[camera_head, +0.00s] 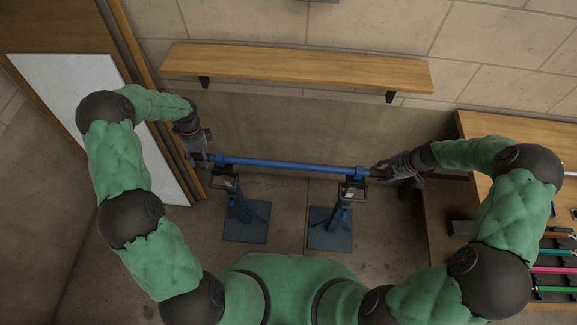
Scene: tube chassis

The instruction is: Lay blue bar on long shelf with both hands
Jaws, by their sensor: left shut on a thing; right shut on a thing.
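The blue bar (285,164) lies level, left to right, across the tops of two blue stands, the left one (241,205) and the right one (339,205). I cannot tell whether it touches the stands or is just above them. My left gripper (203,158) is shut on the bar's left end. My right gripper (380,171) is shut on its right end. The long wooden shelf (300,66) is fixed to the wall behind and above the bar, on dark brackets. Its top is bare.
A wooden bench (470,124) stands on the right, with several coloured bars (553,269) lying on it. A wooden frame with a white panel (95,110) stands at the left. The space between bar and shelf is clear.

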